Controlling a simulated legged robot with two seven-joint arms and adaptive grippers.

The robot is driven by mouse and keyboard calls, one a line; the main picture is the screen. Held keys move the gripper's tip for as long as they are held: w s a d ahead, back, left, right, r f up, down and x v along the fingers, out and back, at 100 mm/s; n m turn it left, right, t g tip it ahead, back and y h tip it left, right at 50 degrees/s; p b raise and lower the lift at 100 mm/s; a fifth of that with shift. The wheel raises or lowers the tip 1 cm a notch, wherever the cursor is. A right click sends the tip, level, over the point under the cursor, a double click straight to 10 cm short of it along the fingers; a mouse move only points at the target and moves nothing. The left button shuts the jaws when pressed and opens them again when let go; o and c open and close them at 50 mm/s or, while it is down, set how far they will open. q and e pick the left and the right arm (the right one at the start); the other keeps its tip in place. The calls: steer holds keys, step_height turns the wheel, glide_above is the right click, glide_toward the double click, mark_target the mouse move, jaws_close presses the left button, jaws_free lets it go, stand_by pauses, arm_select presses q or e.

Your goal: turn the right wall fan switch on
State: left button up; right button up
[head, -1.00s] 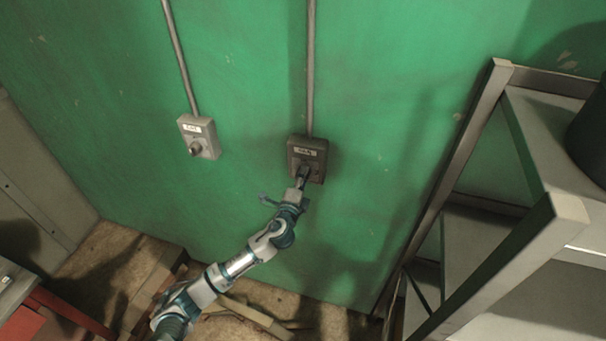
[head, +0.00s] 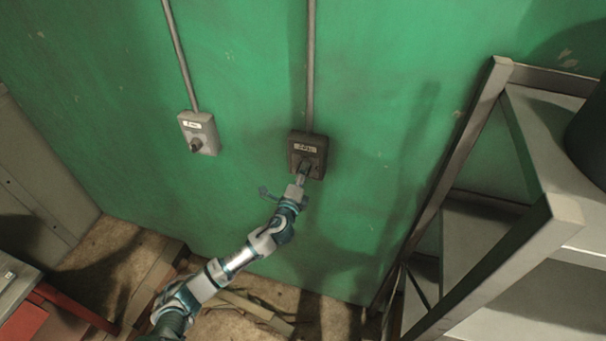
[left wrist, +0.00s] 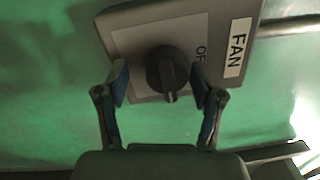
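The right switch box (head: 307,146) is dark grey and sits on the green wall below a vertical conduit. In the left wrist view the box (left wrist: 120,42) has a white label reading "FAN" and partly hidden lettering starting "OF". Its dark round knob (left wrist: 167,70) has a raised grip pointing toward the bottom of the picture. My left gripper (head: 304,172) is at the box. In the left wrist view its fingers (left wrist: 164,88) are open, one on each side of the knob, with visible gaps. My right gripper is not in view.
A second, lighter grey switch box (head: 199,134) is on the wall to the left; its label is unreadable. A metal shelf (head: 500,180) stands on the right. Planks (head: 250,308) lie on the floor, and a red object (head: 50,318) is at lower left.

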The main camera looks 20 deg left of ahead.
arm_select(q)
steer(key=shift+w+a, duration=0.1)
steer(key=shift+w, duration=0.05)
steer(key=shift+r, duration=0.1)
steer(key=s, duration=1.2)
steer(key=shift+a+f, duration=0.25)
steer(key=shift+f, duration=0.2)
